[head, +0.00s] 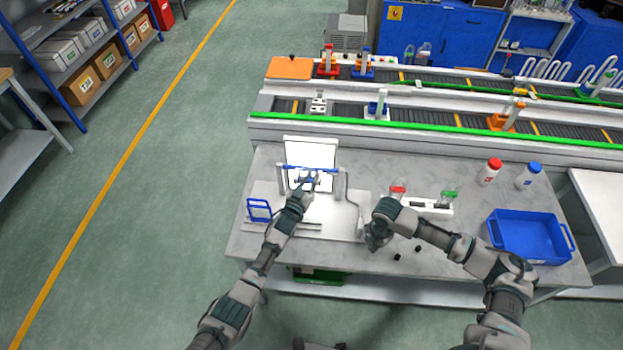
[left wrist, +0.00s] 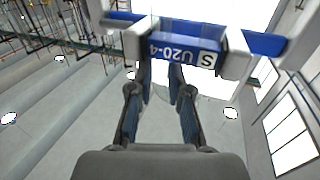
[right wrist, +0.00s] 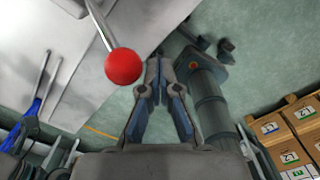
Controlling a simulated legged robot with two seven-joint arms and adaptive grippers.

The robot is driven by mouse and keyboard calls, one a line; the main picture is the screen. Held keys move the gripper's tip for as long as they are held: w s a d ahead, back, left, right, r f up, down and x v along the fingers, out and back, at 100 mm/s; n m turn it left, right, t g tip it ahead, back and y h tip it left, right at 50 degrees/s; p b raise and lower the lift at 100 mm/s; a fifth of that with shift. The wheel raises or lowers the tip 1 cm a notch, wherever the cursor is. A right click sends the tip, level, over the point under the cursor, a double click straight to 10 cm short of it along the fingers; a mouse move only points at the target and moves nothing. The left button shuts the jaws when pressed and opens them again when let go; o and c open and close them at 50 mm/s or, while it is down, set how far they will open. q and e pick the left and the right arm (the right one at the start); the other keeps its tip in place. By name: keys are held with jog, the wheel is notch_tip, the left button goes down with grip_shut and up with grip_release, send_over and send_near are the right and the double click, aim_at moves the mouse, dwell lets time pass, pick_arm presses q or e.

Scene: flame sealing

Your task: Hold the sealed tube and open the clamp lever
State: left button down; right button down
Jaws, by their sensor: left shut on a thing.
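The blue clamp bar (left wrist: 200,45), marked "U20-4" and "S", crosses the top of the left wrist view. In the head view the clamp (head: 322,169) stands before a white panel. My left gripper (left wrist: 161,72) is just below the bar, shut on a clear tube (left wrist: 188,88) that is hard to make out; it also shows in the head view (head: 307,184). A lever with a red ball knob (right wrist: 123,66) is in the right wrist view. My right gripper (right wrist: 161,62) is beside the knob, apart from it, its fingertips together and empty.
A blue frame (head: 259,210) stands on the left of the white base plate (head: 335,222). A blue bin (head: 527,250), a red-capped bottle (head: 490,172) and a blue-capped bottle (head: 529,176) are at the right. Small black pieces (head: 397,256) lie near the bench's front edge.

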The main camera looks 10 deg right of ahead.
jog(key=shift+w+d+r, duration=0.15)
jog(key=shift+w+r, duration=0.15)
jog(key=shift+w, duration=0.25)
jog(key=shift+w+d+r, duration=0.1)
jog(key=shift+w+r, duration=0.15)
jog(key=shift+w, duration=0.6)
jog(key=shift+w+r, duration=0.1)
jog(key=shift+w+d+r, duration=0.2)
jog(key=shift+w+r, duration=0.05)
jog(key=shift+w, duration=0.4)
jog(key=shift+w+d+r, duration=0.15)
jog(key=shift+w+r, duration=0.1)
jog(key=shift+w, duration=0.35)
jog(key=shift+w+r, duration=0.1)
jog(key=shift+w+d+r, duration=0.15)
jog(key=shift+w+r, duration=0.05)
jog(key=shift+w, duration=0.25)
jog(key=shift+w+d+r, duration=0.1)
jog(key=shift+w+r, duration=0.05)
jog(key=shift+w, duration=0.25)
jog(key=shift+s, duration=0.1)
